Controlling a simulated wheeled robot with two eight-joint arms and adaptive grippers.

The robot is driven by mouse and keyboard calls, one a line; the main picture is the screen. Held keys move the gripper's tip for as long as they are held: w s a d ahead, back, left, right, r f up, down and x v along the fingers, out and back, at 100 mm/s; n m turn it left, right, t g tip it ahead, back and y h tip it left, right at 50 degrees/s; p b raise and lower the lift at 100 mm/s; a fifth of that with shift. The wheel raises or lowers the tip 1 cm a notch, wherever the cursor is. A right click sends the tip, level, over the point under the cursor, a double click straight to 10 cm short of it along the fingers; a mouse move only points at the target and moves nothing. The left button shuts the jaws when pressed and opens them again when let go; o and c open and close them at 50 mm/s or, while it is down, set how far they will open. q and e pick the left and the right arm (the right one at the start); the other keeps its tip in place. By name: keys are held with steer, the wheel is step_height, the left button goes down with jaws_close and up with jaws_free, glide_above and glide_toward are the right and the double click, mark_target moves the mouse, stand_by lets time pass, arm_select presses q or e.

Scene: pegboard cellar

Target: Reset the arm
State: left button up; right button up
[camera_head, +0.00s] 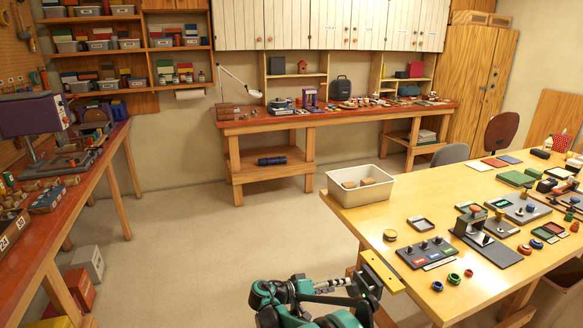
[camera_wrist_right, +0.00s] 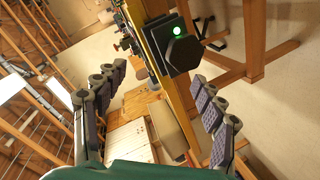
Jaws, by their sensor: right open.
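My right gripper (camera_head: 349,290) reaches from the bottom of the head view to the near left corner of the yellow table. In the right wrist view, my right gripper (camera_wrist_right: 158,76) is open, its jointed fingers spread wide apart with nothing held between them. A black hexagonal knob (camera_wrist_right: 184,54) on a dark plate with a lit green light sits ahead of the fingers, beside a yellow wooden edge. It looks apart from the fingers. My left gripper is in neither view.
The yellow table (camera_head: 350,215) carries a cream bin (camera_head: 357,196), a dark panel with several knobs (camera_head: 426,252), and small coloured rings. A yellow bar (camera_head: 381,271) sits at its near corner. A red-topped bench (camera_head: 45,225) stands left. The floor (camera_head: 220,235) between is clear.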

steer(key=s+d+r+n+y, duration=0.1)
steer(key=s+d+r+y, duration=0.35)
steer(key=s, duration=0.25)
steer(key=s+d+r+n+y, duration=0.1)
steer(key=s+d+r+y, duration=0.2)
steer(key=s+r, duration=0.25)
steer(key=s+a+f+y, duration=0.1)
steer(key=s+a+y, duration=0.1)
steer(key=s, duration=0.8)
steer(key=s+a+f+t+y, duration=0.1)
steer(key=s+y, duration=0.3)
steer(key=s, duration=0.6)
steer(key=shift+s+a+f+t, duration=0.3)
steer(key=shift+s+a+f, duration=0.1)
steer(key=shift+f, duration=0.1)
steer(key=shift+y, duration=0.25)
steer(key=shift+c, duration=0.3)
